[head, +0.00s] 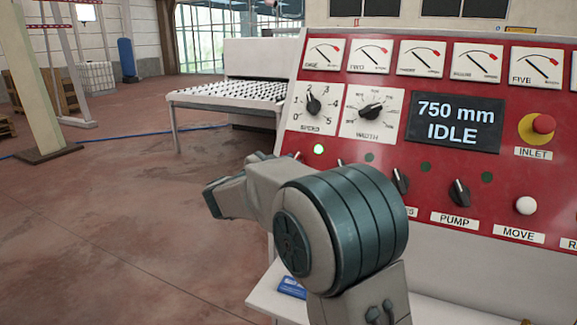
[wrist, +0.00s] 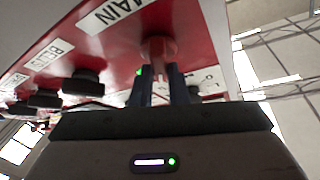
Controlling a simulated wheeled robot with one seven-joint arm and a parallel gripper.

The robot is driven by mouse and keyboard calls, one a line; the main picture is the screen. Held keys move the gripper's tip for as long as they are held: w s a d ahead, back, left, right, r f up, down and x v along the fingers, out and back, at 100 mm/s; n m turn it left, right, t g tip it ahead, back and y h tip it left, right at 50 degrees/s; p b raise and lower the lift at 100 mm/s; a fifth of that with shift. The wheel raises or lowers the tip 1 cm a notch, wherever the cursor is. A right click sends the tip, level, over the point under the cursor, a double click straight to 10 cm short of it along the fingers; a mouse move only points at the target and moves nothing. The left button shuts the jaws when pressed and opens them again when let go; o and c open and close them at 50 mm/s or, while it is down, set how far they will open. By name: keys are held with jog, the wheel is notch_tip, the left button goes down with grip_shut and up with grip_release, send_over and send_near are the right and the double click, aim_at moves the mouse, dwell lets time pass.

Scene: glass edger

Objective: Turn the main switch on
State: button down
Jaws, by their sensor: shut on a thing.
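In the wrist view the MAIN label (wrist: 112,12) is on the red panel beside the main switch (wrist: 158,46), a reddish lever. My gripper (wrist: 158,80) is at the panel with its two dark fingers on either side of the switch, shut on it. A small green light shows close to the fingers. In the head view my wrist hides the gripper and most of the switch. A lit green lamp (head: 319,149) shows above that spot, and the display (head: 455,122) reads "750 mm IDLE".
The BELTS knob (wrist: 84,82) is near the gripper in the wrist view. The PUMP knob (head: 459,192), the white MOVE button (head: 525,205) and the red INLET button (head: 543,124) are further right in the head view. A roller table (head: 240,92) stands behind.

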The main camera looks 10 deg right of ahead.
jog(key=shift+m+g, duration=0.5)
jog(key=shift+m, duration=0.3)
jog(key=c, duration=1.4)
grip_release()
jog(key=shift+a, duration=0.1)
jog(key=b+v, duration=0.3)
jog(key=v, duration=1)
jog(key=shift+a, duration=0.35)
